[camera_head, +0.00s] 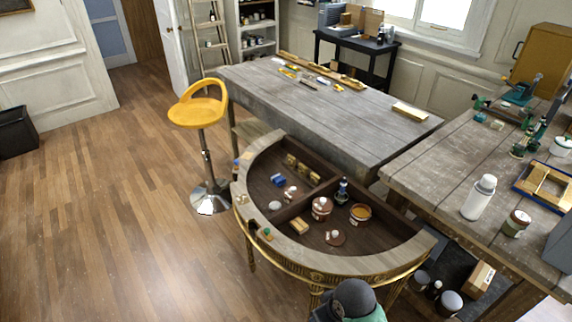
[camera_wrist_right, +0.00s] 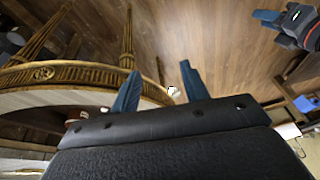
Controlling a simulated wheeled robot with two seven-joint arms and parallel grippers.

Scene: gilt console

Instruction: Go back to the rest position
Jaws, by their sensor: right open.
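My right gripper (camera_wrist_right: 160,68) shows in the right wrist view with its two blue fingers apart and nothing between them. The half-round gilt console (camera_wrist_right: 62,75) is beyond and to the left of the fingers, with its gilt legs in view. Another gripper with blue parts, which looks like my left gripper (camera_wrist_right: 290,26), shows at the upper right of that view, cut by the edge. I cannot tell its opening. No gripper can be made out clearly in the head view.
The console (camera_head: 420,246) holds jars and small items in its compartments. A grey worktable (camera_head: 330,112) stands behind it and a workbench (camera_head: 440,178) with a white bottle (camera_head: 479,198) to the right. A yellow stool (camera_head: 197,108) stands left. The wooden floor (camera_head: 110,220) is clear.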

